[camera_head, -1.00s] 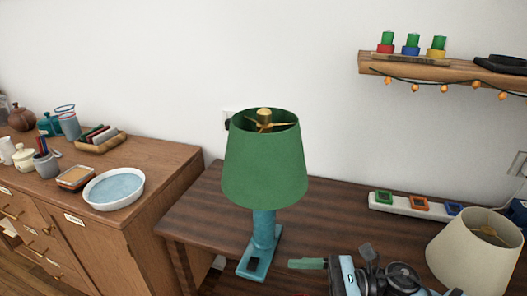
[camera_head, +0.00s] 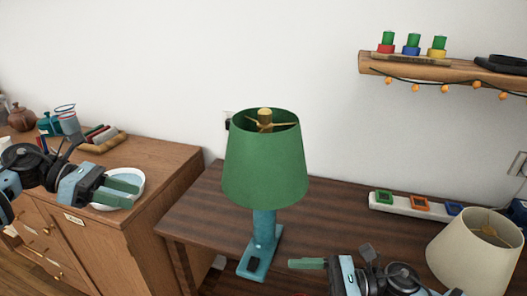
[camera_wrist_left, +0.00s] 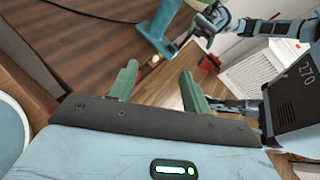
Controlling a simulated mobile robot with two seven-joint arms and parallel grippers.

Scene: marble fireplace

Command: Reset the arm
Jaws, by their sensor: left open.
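My left gripper (camera_head: 128,189) is in front of the wooden cabinet at the left, over the white dish in the picture. Its green fingers are apart with nothing between them, as the left wrist view also shows (camera_wrist_left: 160,82). My right gripper (camera_head: 307,263) is low in the head view, right of the lamp base. One green finger shows clearly, so its opening is unclear. The green lamp (camera_head: 265,165) stands upright on the dark wooden table (camera_head: 330,205), apart from both grippers.
The cabinet (camera_head: 155,160) holds a white dish (camera_head: 137,176), partly covered by my left gripper, and several pots. A cream lampshade (camera_head: 470,250) and a power strip (camera_head: 400,203) are at the right. A wooden shelf (camera_head: 440,68) hangs above.

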